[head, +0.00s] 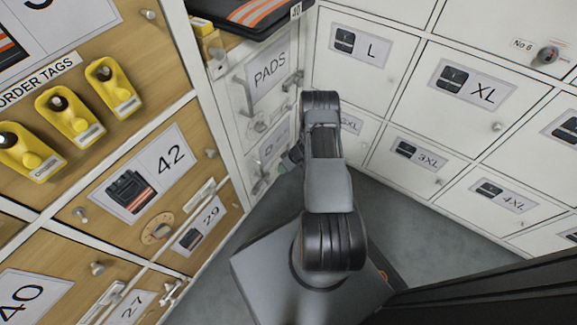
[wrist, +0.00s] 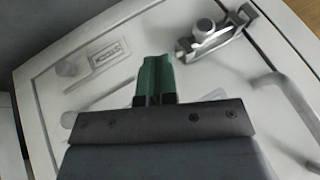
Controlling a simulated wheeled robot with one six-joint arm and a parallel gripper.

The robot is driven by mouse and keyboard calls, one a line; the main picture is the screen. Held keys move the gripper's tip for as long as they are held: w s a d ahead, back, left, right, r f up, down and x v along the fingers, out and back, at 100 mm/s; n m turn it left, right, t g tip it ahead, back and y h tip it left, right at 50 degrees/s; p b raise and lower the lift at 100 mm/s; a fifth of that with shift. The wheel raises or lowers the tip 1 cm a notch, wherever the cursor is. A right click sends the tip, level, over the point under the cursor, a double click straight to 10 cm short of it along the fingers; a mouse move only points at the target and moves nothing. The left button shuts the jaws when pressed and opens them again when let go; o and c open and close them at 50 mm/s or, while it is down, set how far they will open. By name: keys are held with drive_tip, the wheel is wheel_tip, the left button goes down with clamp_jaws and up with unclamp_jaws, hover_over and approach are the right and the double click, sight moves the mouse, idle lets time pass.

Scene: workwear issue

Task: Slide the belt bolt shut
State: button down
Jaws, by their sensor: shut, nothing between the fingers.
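In the wrist view a metal slide bolt (wrist: 212,38) with a round grey knob is mounted on a pale door panel, up and to the right of my gripper. I cannot tell whether this bolt is shut. My gripper (wrist: 157,78) has green fingers, held together and empty, in front of the panel and apart from the bolt. In the head view my gripper (head: 291,160) is small and partly hidden by my arm, beside the lower pale door under the PADS door. No belt label is legible.
In the wrist view a bar handle (wrist: 287,105) is right of the bolt, and a round knob (wrist: 69,68) and small plate (wrist: 109,54) are to the left. In the head view the PADS door (head: 268,78) is above my gripper, white lockers (head: 455,125) stand right, wooden drawers (head: 95,190) left.

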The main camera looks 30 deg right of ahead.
drive_tip(key=shift+s+a+f+b, duration=0.15)
drive_tip(key=shift+a+f, duration=0.1)
drive_tip(key=shift+a, duration=0.5)
drive_tip(key=shift+s+a+f+b, duration=0.1)
drive_tip(key=shift+a+f+b, duration=0.15)
drive_tip(key=shift+a, duration=0.5)
drive_tip(key=shift+s+a+f+b, duration=0.15)
drive_tip(key=shift+a+f, duration=0.15)
drive_tip(key=shift+a, duration=0.45)
